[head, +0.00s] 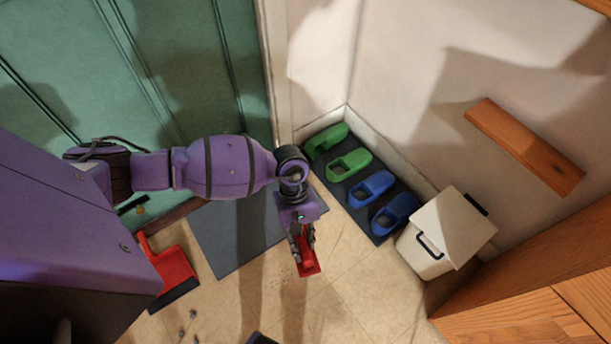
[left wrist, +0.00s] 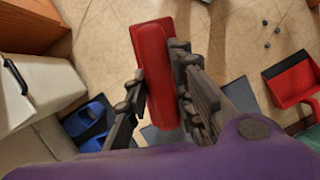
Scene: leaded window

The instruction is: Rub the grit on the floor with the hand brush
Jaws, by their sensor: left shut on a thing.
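My left gripper (head: 303,236) is shut on the red hand brush (head: 309,264), and its arm comes in from the left. In the left wrist view the red brush (left wrist: 152,48) sits between the two dark fingers (left wrist: 160,88). The brush is over the tiled floor (head: 345,290); I cannot tell whether its bristles touch it. Faint dark specks of grit (head: 279,279) lie on the floor just left of the brush. Several small grey lumps (head: 193,314) lie farther left; they also show in the left wrist view (left wrist: 266,44). My right gripper cannot be made out.
A red dustpan (head: 174,267) lies at the left by a grey mat (head: 222,238). Green clogs (head: 350,163) and blue clogs (head: 372,187) stand on a dark mat along the wall. A white lidded bin (head: 440,235) and wooden furniture (head: 530,315) stand at the right. The front middle floor is mostly clear.

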